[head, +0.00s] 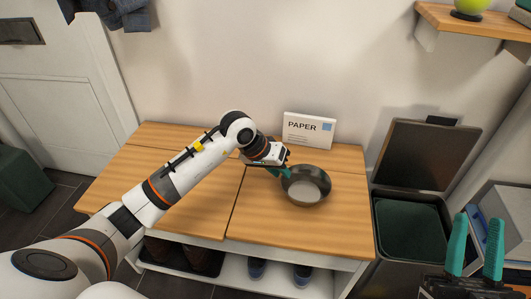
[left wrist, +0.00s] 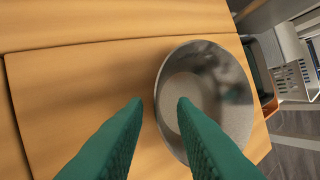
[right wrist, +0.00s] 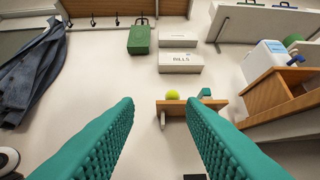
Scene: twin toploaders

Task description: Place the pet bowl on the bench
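The pet bowl (head: 309,190) is a round, dark metal bowl with a lighter inner bottom. It sits upright on the right part of the wooden bench top (head: 190,210). My left gripper (head: 284,170) is at the bowl's left rim. In the left wrist view the bowl (left wrist: 222,85) shows with one green finger outside its rim and the other over its inside. There is a visible gap between these fingers (left wrist: 160,105), so the gripper looks open around the rim. My right gripper (head: 474,248) is open and empty at the lower right, away from the bench.
A white box marked PAPER (head: 309,130) stands at the back of the bench. A dark bin with a raised lid (head: 425,155) stands right of the bench. Shoes (head: 257,269) sit on the shelf below. A wall shelf (head: 475,24) holds a tennis ball. The bench's left half is clear.

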